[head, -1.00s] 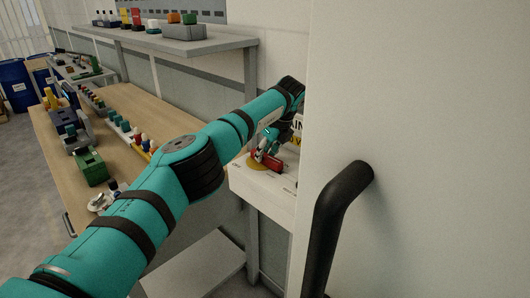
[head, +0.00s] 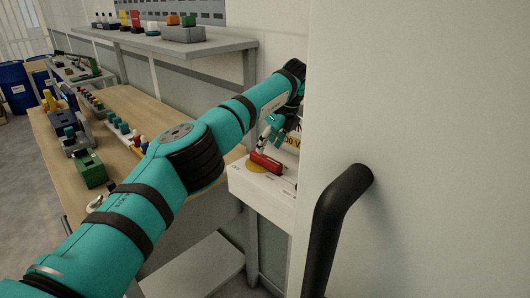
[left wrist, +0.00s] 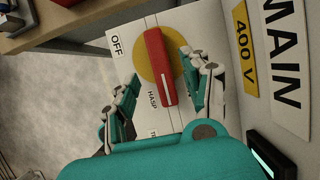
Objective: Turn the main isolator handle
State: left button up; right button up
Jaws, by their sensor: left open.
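The main isolator handle (head: 265,162) is a red bar over a yellow disc (left wrist: 176,44) on top of a white box (head: 262,193). In the left wrist view the handle (left wrist: 160,68) runs nearly along the picture's height, with OFF and HASP labels beside it. My left gripper (head: 266,143) is open above the handle in the head view. In the left wrist view its fingers (left wrist: 159,54) lie on either side of the bar, and nothing is held. Whether they reach down to the bar's level is unclear. My right gripper is not in view.
A white panel (head: 430,100) with a thick black bar (head: 335,220) stands close on the right of the box. A workbench (head: 125,108) with several parts and a shelf (head: 205,46) lie on the left. A yellow 400 V label (left wrist: 244,43) and a MAIN sign (left wrist: 287,60) adjoin the box.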

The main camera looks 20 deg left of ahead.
pick_arm(q)
jog(key=v, duration=0.7)
dwell(0.3)
